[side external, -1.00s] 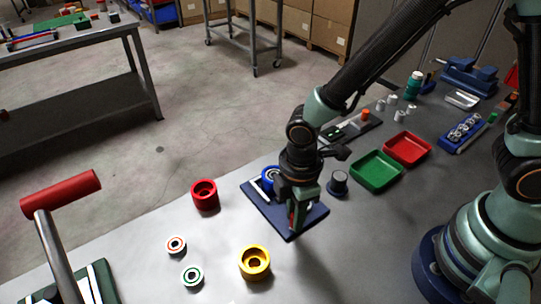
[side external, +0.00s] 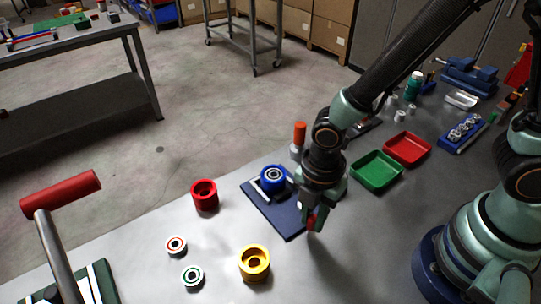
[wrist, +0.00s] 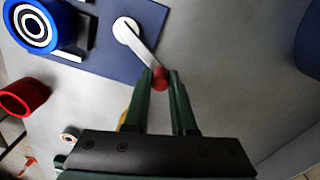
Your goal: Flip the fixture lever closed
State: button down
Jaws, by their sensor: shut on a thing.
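The fixture is a dark blue plate (side external: 285,222) on the bench. It bears a blue ring-shaped part (side external: 272,178), which also shows in the wrist view (wrist: 38,27). The lever (wrist: 138,43) is a pale bar running from a round pivot on the plate to a red knob (wrist: 159,78). My gripper (wrist: 160,82) is shut on the red knob, one green finger on each side. In the side view my gripper (side external: 312,222) points down at the plate's right edge; most of the lever is hidden there.
A red ring part (side external: 204,195) and a yellow one (side external: 254,263) stand left and in front of the plate. Two small discs (side external: 176,246) (side external: 192,277) lie further left. Green (side external: 376,171) and red (side external: 407,149) trays stand to the right.

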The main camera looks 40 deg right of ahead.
aim_at(314, 215)
dwell(0.3)
jog(key=c, duration=0.7)
grip_release()
notch_tip(314, 215, up, 12)
jog(key=shift+r, duration=0.1)
jog(key=w+d+r+m+t, duration=0.1)
jog(key=d+r+m+t, duration=0.1)
jog(key=d+m, duration=0.3)
jog(key=w+d+r+m+t, duration=0.1)
jog(key=d+r+m, duration=0.3)
jog(key=m, duration=0.5)
jog(key=w+d+r+m+t, duration=0.2)
jog(key=d+r+m, duration=0.1)
jog(key=d+m, duration=0.4)
jog(key=shift+d+r+t, duration=0.15)
jog(key=shift+d+t, duration=0.15)
jog(key=shift+d, duration=0.1)
